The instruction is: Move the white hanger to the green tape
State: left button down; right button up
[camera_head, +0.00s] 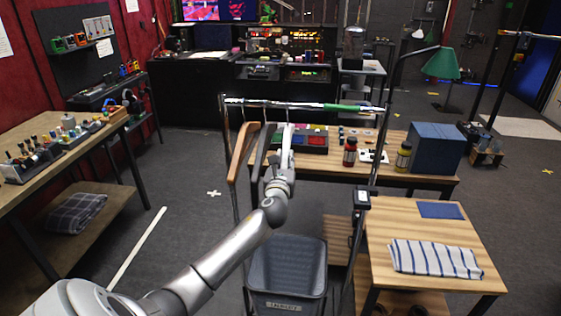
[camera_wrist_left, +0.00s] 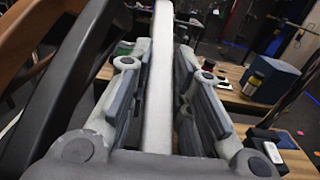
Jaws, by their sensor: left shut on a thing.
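The white hanger (camera_head: 288,138) is at the clothes rail (camera_head: 285,104), right of a brown wooden hanger (camera_head: 239,153) and a dark hanger (camera_head: 261,155). My left gripper (camera_head: 281,165) is shut on the white hanger. In the left wrist view the white hanger (camera_wrist_left: 160,88) runs between the two fingers of the left gripper (camera_wrist_left: 156,65). The green tape (camera_head: 342,107) is wrapped on the rail, to the right of the white hanger. The hanger's hook is too small to make out. My right gripper is not in view.
A wooden table (camera_head: 330,166) with bottles and a blue box (camera_head: 436,148) stands behind the rail. A grey bin (camera_head: 286,268) stands below my arm. A small table (camera_head: 425,220) with a striped cloth (camera_head: 435,258) is at the right. The rail between the hanger and the tape looks clear.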

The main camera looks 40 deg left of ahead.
pick_arm(q)
jog(key=w+d+b, duration=0.3)
jog(key=w+d, duration=0.5)
jog(key=d, duration=0.5)
jog(key=shift+d+f, duration=0.35)
jog(key=shift+d, duration=0.05)
dwell(1.5)
jog(key=shift+w, duration=0.1)
dwell(0.5)
